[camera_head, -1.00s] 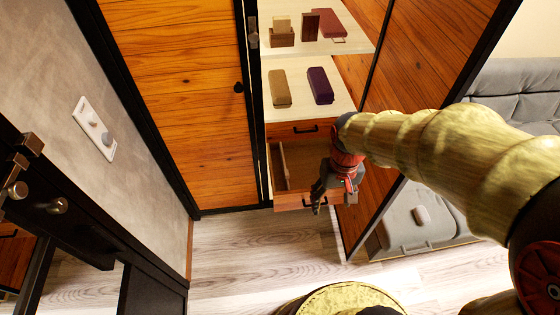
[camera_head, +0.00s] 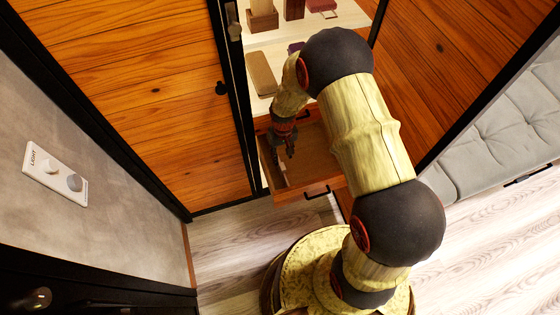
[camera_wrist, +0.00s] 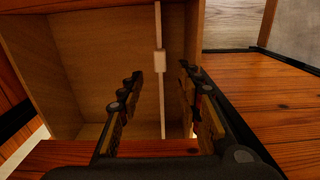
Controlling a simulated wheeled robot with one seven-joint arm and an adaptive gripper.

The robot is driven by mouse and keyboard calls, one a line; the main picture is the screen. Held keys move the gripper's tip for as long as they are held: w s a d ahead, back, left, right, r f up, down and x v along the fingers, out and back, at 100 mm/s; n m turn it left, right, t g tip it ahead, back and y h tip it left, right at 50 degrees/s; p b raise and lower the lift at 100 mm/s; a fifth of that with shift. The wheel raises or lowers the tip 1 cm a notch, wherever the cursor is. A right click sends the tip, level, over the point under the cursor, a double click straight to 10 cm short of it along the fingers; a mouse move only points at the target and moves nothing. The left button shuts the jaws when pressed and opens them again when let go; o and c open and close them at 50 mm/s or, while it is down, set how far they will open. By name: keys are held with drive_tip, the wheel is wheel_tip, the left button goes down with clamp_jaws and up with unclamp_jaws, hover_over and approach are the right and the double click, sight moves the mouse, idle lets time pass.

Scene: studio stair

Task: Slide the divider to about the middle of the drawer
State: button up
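The drawer (camera_head: 318,190) is pulled out below the shelves, and its wooden inside shows in the wrist view (camera_wrist: 95,50). The divider (camera_wrist: 158,20) is a thin light board with a pale tab (camera_wrist: 160,61). It stands close to one side wall, leaving a narrow gap on the right and a wide compartment on the left in the wrist view. My gripper (camera_head: 289,153) points down at the drawer's left part in the head view. In the wrist view my gripper (camera_wrist: 160,75) is open, with the tab appearing between its fingers. Contact cannot be told.
The drawer front has a dark handle (camera_head: 318,192). Shelves above hold a tan box (camera_head: 262,73) and other small boxes. A wooden door panel (camera_head: 150,110) stands left and another panel (camera_head: 440,60) right. A grey sofa (camera_head: 500,130) is at the right. Floor in front is free.

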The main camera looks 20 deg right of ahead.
sight(283, 166)
wheel_tip(283, 166, down, 8)
drive_tip(key=b, duration=0.3)
drive_tip(key=shift+r, duration=0.25)
drive_tip(key=shift+c, duration=0.5)
drive_tip(key=c, duration=0.8)
clamp_jaws()
